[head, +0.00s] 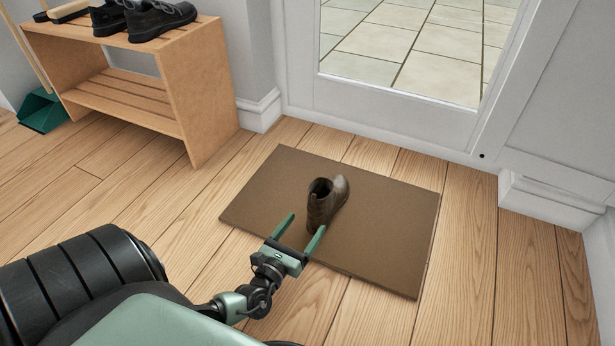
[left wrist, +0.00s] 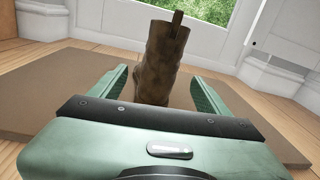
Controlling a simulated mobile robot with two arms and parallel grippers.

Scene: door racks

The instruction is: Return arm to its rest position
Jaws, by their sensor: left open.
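My left gripper (head: 299,232) is open just above the near part of a brown doormat (head: 394,213). A dark brown ankle boot (head: 325,203) stands upright on the mat, just beyond the fingertips, with its toe pointing away to the upper right. In the left wrist view the boot (left wrist: 162,62) stands ahead of and between the two open green fingers (left wrist: 160,85). The fingers do not appear to touch it. Its toe is hidden behind its shaft there. My right gripper is not in view.
A wooden shoe rack (head: 195,95) stands at the upper left with black shoes (head: 160,18) and a brush (head: 68,10) on top. A green dustpan (head: 43,111) lies left of it. A white glazed door (head: 400,110) is behind the mat. Wood floor (head: 520,270) is clear at right.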

